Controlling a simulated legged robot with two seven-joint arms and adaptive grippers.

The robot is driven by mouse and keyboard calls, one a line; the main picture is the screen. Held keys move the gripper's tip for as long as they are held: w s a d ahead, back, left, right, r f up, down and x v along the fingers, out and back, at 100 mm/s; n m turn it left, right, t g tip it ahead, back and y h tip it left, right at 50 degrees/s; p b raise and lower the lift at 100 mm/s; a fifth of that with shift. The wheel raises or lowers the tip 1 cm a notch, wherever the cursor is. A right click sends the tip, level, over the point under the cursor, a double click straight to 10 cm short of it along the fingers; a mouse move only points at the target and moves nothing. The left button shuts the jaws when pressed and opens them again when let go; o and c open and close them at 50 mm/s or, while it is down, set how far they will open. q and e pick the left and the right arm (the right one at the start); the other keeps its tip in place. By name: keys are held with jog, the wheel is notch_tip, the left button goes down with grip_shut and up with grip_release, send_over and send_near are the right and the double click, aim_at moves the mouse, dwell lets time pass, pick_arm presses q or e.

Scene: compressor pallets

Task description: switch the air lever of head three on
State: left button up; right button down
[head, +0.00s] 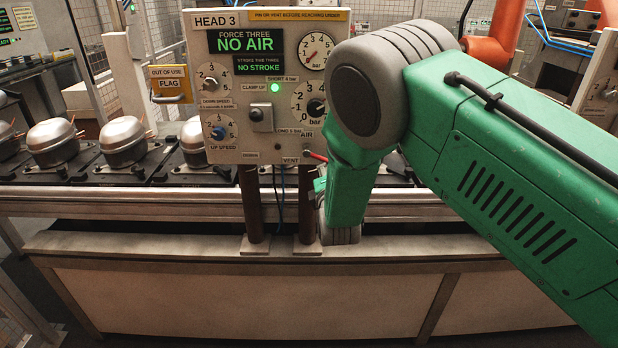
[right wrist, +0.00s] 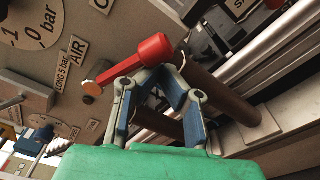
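The head three panel (head: 265,85) reads "NO AIR" and "NO STROKE". Its red air lever (head: 317,156) sticks out low on the panel's right side, between the "AIR" and "VENT" labels, mostly hidden by my right arm. In the right wrist view the red lever (right wrist: 133,62) runs from its pivot up and right to a thick knob. My right gripper (right wrist: 160,74) has its fingertips drawn together right at the knob's underside. Whether they touch it, I cannot tell. In the head view this gripper is mostly hidden behind my green wrist. My left gripper is not in view.
Two brown posts (head: 252,205) carry the panel above a metal rail. Compressors (head: 124,140) stand on black pallets along the conveyor at left. An "OUT OF USE" flag sign (head: 168,84) hangs left of the panel. The ledge (head: 130,245) in front is clear.

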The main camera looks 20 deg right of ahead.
jog(key=shift+s+d+r, duration=0.2)
jog(key=shift+d+r, duration=0.3)
jog(key=shift+d, duration=0.2)
jog(key=shift+r, duration=0.3)
jog(key=shift+d+r, duration=0.1)
